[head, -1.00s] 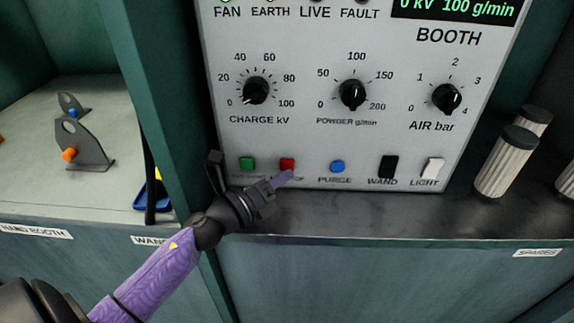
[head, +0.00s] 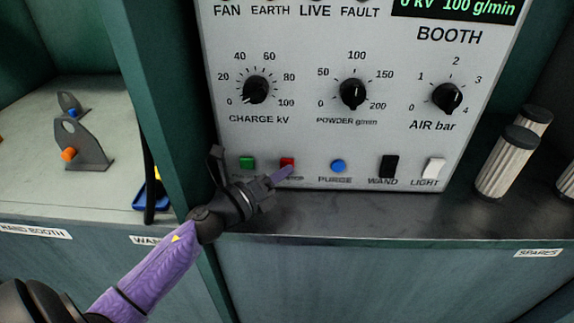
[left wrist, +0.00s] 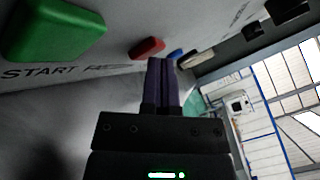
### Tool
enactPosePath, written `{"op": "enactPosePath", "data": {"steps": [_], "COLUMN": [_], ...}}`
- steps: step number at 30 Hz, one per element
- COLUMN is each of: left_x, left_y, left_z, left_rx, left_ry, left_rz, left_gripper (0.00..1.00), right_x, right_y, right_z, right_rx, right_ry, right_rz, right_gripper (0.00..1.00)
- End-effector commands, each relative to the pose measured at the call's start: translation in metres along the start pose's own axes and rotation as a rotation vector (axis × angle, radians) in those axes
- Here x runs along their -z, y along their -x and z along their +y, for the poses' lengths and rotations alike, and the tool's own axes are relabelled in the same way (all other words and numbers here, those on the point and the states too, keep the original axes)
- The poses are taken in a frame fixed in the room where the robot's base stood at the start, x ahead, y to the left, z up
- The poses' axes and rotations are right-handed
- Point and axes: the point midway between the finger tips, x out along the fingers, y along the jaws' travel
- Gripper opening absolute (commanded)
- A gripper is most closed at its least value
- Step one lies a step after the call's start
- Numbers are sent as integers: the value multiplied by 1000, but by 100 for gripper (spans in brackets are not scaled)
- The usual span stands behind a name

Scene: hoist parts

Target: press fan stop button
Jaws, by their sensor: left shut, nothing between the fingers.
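The red button (head: 287,161) sits in the lower row of the grey control panel (head: 310,135), right of the green button (head: 247,162). Its label is partly hidden by my fingers, but the letters "OP" show. My left gripper (head: 288,171) is shut and empty, its purple fingertips at the lower edge of the red button. In the left wrist view, the fingertips (left wrist: 160,62) are just beside the red button (left wrist: 147,47), and the green button (left wrist: 55,28) reads "START". I cannot tell whether the fingertips touch the red button. My right gripper is not in view.
The blue purge button (head: 338,166), black wand switch (head: 389,166) and white light switch (head: 433,168) continue the row. Ribbed filter cartridges (head: 506,163) stand on the right. A green post (head: 165,100) stands left of the panel. The shelf before the panel is clear.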

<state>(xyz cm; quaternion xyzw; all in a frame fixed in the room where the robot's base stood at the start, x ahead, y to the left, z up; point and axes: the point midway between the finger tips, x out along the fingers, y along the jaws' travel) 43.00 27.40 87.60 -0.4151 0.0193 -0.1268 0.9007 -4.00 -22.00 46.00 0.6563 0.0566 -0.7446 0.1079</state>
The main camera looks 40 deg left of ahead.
Motion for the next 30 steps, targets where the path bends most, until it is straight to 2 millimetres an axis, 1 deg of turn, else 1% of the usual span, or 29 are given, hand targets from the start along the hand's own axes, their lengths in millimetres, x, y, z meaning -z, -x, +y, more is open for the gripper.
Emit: {"op": "enactPosePath", "data": {"steps": [9,18,30], "left_x": [-2,-2,6], "left_y": [-3,-2,9], "left_z": [2,1,-7], "left_rx": [1,1,0], "left_ry": [-1,0,0], "left_rz": [0,-1,-1], "left_gripper": [0,0,0], "right_x": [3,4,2], "right_y": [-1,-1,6], "right_z": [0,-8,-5], "right_rx": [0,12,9], "right_ry": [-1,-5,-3], "right_rz": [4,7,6], "right_gripper": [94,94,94]}}
